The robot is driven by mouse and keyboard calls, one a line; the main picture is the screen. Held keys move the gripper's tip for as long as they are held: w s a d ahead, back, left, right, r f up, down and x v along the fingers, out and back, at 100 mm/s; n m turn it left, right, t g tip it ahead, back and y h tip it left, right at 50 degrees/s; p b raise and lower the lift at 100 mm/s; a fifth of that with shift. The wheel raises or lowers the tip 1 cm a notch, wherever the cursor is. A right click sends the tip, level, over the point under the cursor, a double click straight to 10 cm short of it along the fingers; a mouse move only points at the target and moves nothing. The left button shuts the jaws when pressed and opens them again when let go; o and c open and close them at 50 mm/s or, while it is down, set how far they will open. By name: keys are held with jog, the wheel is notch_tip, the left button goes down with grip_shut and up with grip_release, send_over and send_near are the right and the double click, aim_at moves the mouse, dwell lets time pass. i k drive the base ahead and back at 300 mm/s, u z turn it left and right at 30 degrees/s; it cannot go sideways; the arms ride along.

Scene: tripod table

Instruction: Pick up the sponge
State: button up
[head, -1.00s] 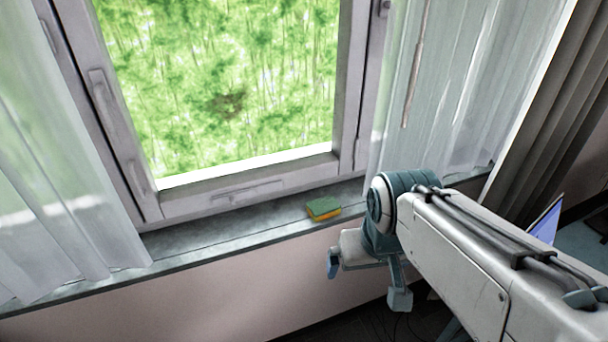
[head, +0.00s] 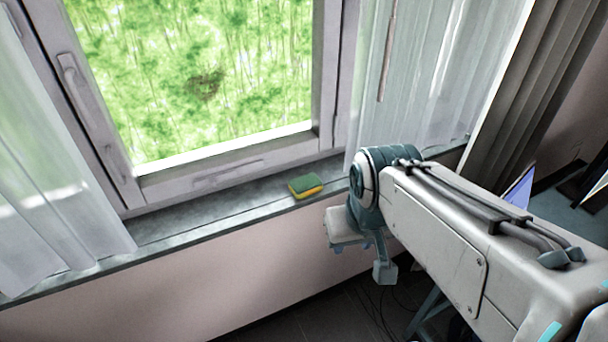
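The sponge (head: 306,186) is green on top and yellow below. It lies flat on the grey window sill, under the window's lower frame. My gripper (head: 362,260) is below and to the right of the sponge in the head view, in front of the sill and apart from the sponge. Its fingers look spread with nothing between them. My wrist and forearm cover part of the sill to the right of the sponge.
The window sill (head: 190,222) is bare to the left of the sponge. A sheer curtain (head: 50,170) hangs at the left, and another curtain (head: 425,75) hangs at the right. The window handle (head: 72,80) is on the left frame. A lit screen (head: 518,190) stands at the right.

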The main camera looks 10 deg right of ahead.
aim_at(301, 187)
jog(key=z, duration=0.05)
jog(key=k, duration=0.45)
jog(key=u, duration=0.4)
jog(key=i, duration=0.75)
jog(key=z, duration=0.5)
jog(key=i, duration=0.6)
jog(key=z, duration=0.45)
